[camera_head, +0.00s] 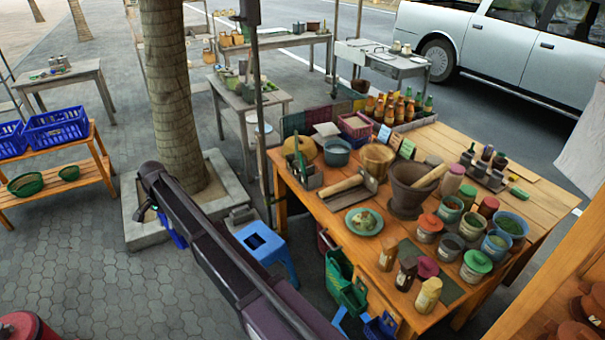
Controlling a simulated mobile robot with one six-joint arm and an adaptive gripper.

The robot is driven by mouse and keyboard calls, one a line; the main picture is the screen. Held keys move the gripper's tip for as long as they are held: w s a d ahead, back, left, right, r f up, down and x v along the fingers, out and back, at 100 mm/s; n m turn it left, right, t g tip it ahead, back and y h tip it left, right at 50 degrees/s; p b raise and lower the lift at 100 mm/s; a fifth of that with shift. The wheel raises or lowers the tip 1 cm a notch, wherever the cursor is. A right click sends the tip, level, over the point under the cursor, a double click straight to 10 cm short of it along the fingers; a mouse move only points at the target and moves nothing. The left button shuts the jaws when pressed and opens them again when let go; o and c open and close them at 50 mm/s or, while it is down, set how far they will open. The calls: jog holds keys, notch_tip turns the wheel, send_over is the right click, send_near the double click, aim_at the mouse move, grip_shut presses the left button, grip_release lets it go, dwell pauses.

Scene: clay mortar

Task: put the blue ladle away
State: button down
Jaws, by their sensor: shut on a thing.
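My dark arm reaches from the bottom middle to the upper left, over the pavement in front of the tree trunk. My gripper (150,208) is at its far end, small in the view, away from the wooden table. It is shut on a small blue thing (172,234), which looks like the blue ladle, hanging just below the arm. The arm hides part of it, so its bowl and handle cannot be told apart. A dark utensil holder (303,176) with a green-handled tool stands at the table's left corner.
The wooden table (545,208) is crowded with jars, bottles, a clay mortar (408,190) and a green plate (364,222). The tree trunk (172,100) rises close behind my gripper. A blue stool (266,246) stands right of my arm. A shelf with blue baskets (57,128) is at left.

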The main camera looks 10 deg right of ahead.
aim_at(169, 230)
notch_tip(169, 230, down, 3)
jog(key=b, duration=0.3)
jog(key=shift+w, duration=0.1)
dwell(0.5)
